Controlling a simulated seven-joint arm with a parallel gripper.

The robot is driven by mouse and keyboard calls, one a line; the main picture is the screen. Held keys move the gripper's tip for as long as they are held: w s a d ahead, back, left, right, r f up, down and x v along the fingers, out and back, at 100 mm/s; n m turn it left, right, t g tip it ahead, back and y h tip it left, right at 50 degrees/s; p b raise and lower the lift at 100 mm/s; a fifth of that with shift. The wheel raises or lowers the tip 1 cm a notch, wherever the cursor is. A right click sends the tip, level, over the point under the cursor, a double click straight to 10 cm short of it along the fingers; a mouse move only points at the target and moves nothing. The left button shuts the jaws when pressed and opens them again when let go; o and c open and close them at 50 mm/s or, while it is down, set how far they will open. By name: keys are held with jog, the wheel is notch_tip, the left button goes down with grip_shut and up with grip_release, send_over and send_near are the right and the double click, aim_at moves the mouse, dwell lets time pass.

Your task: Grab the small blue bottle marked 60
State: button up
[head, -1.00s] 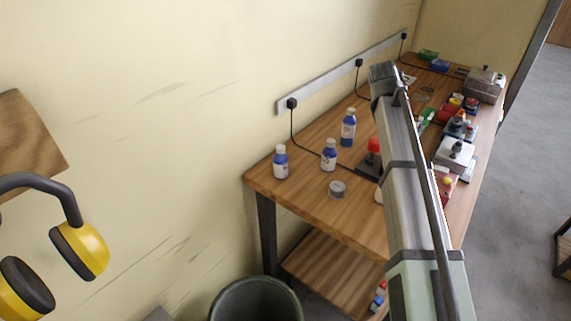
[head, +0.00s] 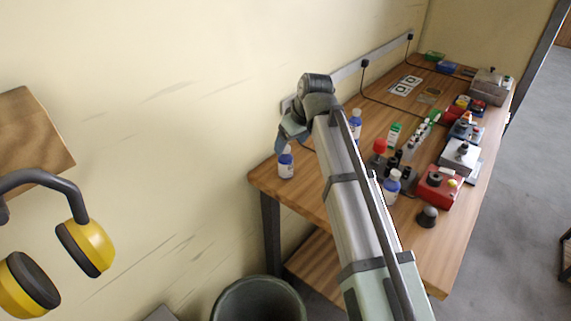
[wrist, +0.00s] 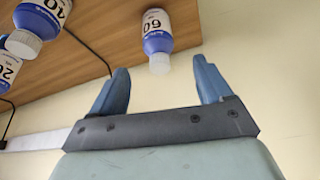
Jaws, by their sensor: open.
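The small blue bottle marked 60 (wrist: 157,42) has a white label and a white cap. In the wrist view it appears upside down, cap towards my gripper (wrist: 161,80), which is open with its two blue fingers apart. Nothing is between the fingers, and the bottle is beyond the tips. In the head view a blue bottle (head: 286,163) stands upright at the table's near left corner; it appears to be the same one, but its label is too small to read. My gripper (head: 280,146) is just above it there, partly turned away.
The bottle marked 40 (wrist: 40,25) and another bottle (wrist: 8,72) are left in the wrist view. More blue bottles, one behind my arm (head: 355,125) and one right of it (head: 392,188), stand on the wooden table (head: 315,195). A power strip (head: 345,75) runs along the wall.

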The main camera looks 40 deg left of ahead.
aim_at(288, 149)
jog(key=shift+x, duration=1.75)
jog(key=shift+d+x, duration=0.15)
jog(key=shift+x, duration=1.15)
jog(key=shift+d+x, duration=0.15)
jog(key=shift+x, duration=1.15)
jog(key=shift+f, duration=0.1)
jog(key=shift+c, duration=0.4)
jog(key=c, duration=1.1)
